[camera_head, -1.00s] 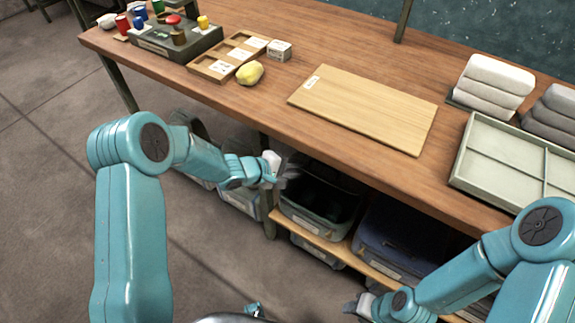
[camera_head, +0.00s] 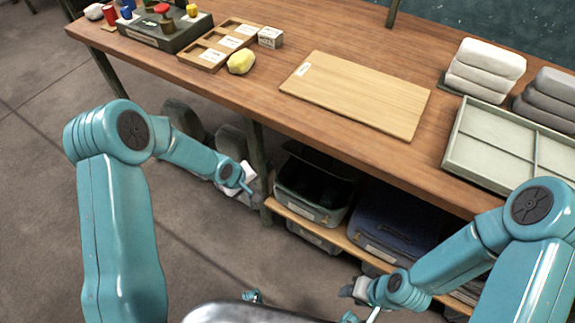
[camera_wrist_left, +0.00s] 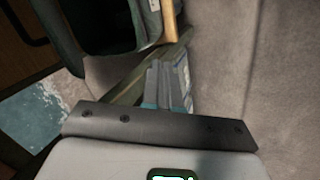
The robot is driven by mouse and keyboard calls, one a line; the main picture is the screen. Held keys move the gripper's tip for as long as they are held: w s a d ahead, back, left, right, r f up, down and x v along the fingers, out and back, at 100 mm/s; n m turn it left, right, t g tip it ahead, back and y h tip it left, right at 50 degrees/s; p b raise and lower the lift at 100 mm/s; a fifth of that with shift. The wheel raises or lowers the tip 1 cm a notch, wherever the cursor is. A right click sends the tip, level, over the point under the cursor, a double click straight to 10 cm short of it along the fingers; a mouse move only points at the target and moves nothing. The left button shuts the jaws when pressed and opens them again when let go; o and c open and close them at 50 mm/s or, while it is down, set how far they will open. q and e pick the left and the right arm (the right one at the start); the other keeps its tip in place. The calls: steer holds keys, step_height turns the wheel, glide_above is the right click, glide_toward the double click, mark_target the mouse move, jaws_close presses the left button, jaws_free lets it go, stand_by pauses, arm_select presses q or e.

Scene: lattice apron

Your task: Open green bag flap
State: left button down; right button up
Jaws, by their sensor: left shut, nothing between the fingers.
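My left gripper (camera_head: 246,188) is in front of the table, left of its near leg and below the tabletop edge. It is shut and empty. Its fingers show pressed together in the left wrist view (camera_wrist_left: 166,86). I cannot pick out a green bag or its flap with certainty. A dark grey-green open container (camera_head: 302,208) stands on the lower shelf, right of the gripper and apart from it. A dark green-rimmed container also shows at the top of the left wrist view (camera_wrist_left: 66,43). My right gripper (camera_head: 355,289) is low in front of the shelf; its fingers are too small to judge.
The wooden table (camera_head: 330,40) holds a pale board (camera_head: 355,95), a divided tray (camera_head: 480,150), folded grey cloths (camera_head: 485,70) and a yellow lump (camera_head: 241,62).

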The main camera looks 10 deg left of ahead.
arm_select(q)
steer(key=s+d+f+g+h, duration=0.1)
steer(key=s+d+g, duration=0.15)
steer(key=s, duration=0.25)
steer(key=s+d+f+g, duration=0.1)
steer(key=s+f+g, duration=0.15)
steer(key=s, duration=0.25)
steer(key=s+d+r+n+g+h+b, duration=0.1)
steer(key=s+d+r+g+h+b, duration=0.15)
steer(key=s+d+h, duration=0.35)
steer(key=w+d+r+n+h+b, duration=0.2)
steer(key=d+r+n+h, duration=0.1)
steer(key=d+r+h, duration=0.35)
steer(key=w+a+n+t+y+b, duration=0.2)
steer(key=w+a+n+t+b, duration=0.3)
steer(key=w+n+t, duration=1.15)
steer(key=s+a+f+n+t+y+b, duration=0.1)
steer(key=a+f+t+y+b, duration=0.25)
steer(key=f, duration=0.35)
steer(key=s+a+f+n+t+y+b, duration=0.1)
steer(key=s+a+f+t+y+b, duration=0.1)
steer(key=a+f+y, duration=0.3)
steer(key=s+d+r+b+x, duration=0.1)
steer(key=d+r+b+x, duration=0.1)
steer(key=x, duration=1.1)
steer(key=shift+w+h, duration=0.15)
steer(key=shift+h, duration=0.15)
